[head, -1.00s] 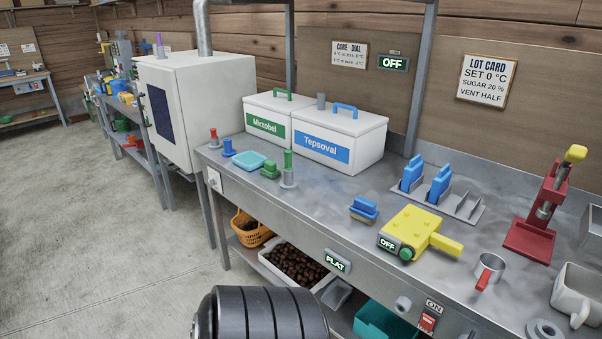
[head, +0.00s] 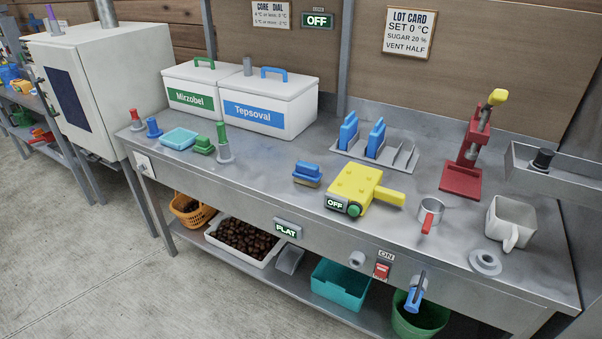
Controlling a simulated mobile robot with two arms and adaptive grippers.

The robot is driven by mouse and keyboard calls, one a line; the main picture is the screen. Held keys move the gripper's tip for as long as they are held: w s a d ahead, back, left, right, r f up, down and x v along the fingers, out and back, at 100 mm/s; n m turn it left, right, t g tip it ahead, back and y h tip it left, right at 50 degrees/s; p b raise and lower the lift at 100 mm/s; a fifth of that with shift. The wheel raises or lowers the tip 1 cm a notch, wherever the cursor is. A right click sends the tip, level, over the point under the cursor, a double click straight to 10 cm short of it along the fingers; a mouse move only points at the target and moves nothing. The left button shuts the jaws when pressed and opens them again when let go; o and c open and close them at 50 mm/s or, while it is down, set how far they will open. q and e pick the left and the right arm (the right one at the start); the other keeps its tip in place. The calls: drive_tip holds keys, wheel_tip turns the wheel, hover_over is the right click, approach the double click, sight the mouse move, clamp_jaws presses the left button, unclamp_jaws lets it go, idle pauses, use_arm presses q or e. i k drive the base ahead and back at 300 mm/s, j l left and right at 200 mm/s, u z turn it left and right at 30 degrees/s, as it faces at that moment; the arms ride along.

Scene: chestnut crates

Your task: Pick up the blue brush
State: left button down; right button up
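The blue brush (head: 307,172) lies on the steel workbench (head: 262,188), near the middle of the head view. It has a blue back and handle on top and tan bristles below. It sits just left of a yellow device (head: 354,184), with a narrow gap between them. Nothing covers it. Neither of my grippers shows in the head view.
Behind the brush stand a white bin with a blue label (head: 262,105) and a rack with blue-handled pieces (head: 375,148). A metal cup (head: 430,209) and a red press (head: 463,176) are to the right. Bare bench lies left and front of the brush.

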sight(306, 173)
drive_tip(key=z, duration=2.05)
drive_tip(key=u, duration=2.05)
drive_tip(key=i+j+z, duration=0.3)
drive_tip(key=i+j, duration=0.15)
drive_tip(key=j, duration=0.2)
